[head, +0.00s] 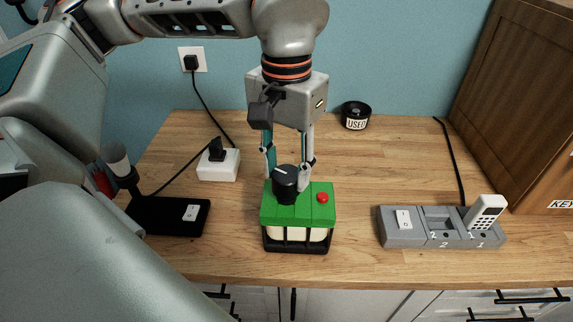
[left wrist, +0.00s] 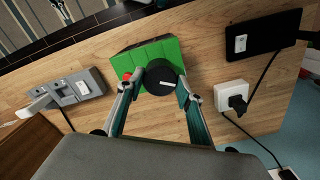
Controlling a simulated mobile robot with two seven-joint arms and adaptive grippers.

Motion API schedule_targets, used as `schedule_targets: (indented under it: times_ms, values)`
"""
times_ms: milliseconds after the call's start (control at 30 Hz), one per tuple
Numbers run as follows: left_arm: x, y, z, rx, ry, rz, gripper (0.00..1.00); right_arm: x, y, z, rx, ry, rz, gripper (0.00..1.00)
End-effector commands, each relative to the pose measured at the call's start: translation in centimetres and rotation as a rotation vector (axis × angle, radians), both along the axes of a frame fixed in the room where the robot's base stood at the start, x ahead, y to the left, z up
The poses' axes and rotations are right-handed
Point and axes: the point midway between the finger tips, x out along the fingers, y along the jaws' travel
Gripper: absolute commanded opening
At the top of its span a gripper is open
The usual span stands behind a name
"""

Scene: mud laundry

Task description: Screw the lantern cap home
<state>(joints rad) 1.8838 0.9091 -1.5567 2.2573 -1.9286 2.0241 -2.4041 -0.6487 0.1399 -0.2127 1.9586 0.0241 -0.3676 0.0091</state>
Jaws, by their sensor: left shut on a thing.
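The lantern (head: 298,232) stands upright on the wooden counter, with a green top, a cream body, a black frame and a red button. The black round cap (head: 285,185) with a white line mark sits at the left of the green top. My left gripper (head: 287,178) reaches down from above with its fingers on either side of the cap, shut on it. In the left wrist view the cap (left wrist: 160,78) is between the two fingertips, against the green top (left wrist: 130,62). Whether a gap is under the cap is hidden. My right gripper is not in view.
A grey dock (head: 405,240) with a white handset (head: 486,212) stands at the right. A black round container marked "USED" (head: 356,115) is behind. A white socket block (head: 218,164) and a black base (head: 168,216) with cables are at the left. The counter between them is clear.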

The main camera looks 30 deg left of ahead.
Motion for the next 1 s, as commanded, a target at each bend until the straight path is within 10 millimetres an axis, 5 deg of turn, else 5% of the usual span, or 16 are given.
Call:
schedule_targets:
  times_ms: [1000]
  values:
    - [0.04, -0.01, -0.47, 0.0, -0.001, 0.0, 0.23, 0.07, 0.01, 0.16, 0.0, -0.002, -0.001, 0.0]
